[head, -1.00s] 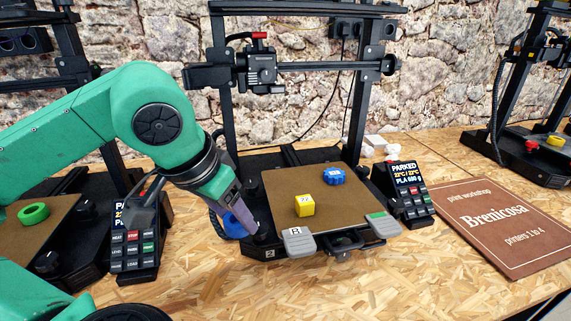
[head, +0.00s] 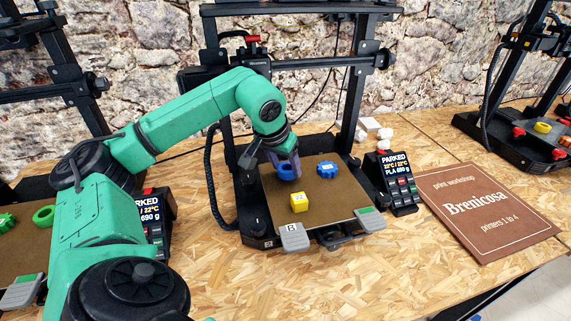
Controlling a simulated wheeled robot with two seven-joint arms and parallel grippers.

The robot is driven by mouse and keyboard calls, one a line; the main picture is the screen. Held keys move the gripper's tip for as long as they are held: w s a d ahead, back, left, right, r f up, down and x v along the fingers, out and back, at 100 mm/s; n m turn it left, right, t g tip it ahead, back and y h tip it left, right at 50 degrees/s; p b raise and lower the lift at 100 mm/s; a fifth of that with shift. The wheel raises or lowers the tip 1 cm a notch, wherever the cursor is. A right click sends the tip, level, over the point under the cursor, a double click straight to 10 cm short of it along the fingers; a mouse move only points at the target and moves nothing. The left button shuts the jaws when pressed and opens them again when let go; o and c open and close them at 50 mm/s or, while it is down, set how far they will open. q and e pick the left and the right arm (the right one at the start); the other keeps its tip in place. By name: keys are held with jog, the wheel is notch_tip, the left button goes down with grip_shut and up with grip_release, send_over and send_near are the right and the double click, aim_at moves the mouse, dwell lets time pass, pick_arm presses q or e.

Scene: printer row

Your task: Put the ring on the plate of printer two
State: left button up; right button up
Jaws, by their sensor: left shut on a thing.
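Printer two (head: 256,221) stands in the middle, with a "2" on its front edge. My left gripper (head: 285,166) points down over the back left of this plate and is shut on the blue ring (head: 289,173). The ring is partly hidden by the fingers. I cannot tell whether it touches the plate. My right gripper is not in view.
A control box reading "PARKED" (head: 395,183) stands right of printer two, and a brown "Brenicosa" board (head: 486,211) lies beyond it. Printer two's upright frame (head: 355,90) rises behind the plate.

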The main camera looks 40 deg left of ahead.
pick_arm(q)
jog(key=shift+f, duration=0.65)
jog(key=o, duration=1.3)
jog(key=shift+f, duration=0.1)
jog(key=shift+r, duration=0.3)
jog(key=p+v, duration=0.1)
jog(key=v, duration=1)
jog(key=shift+s+r, duration=0.3)
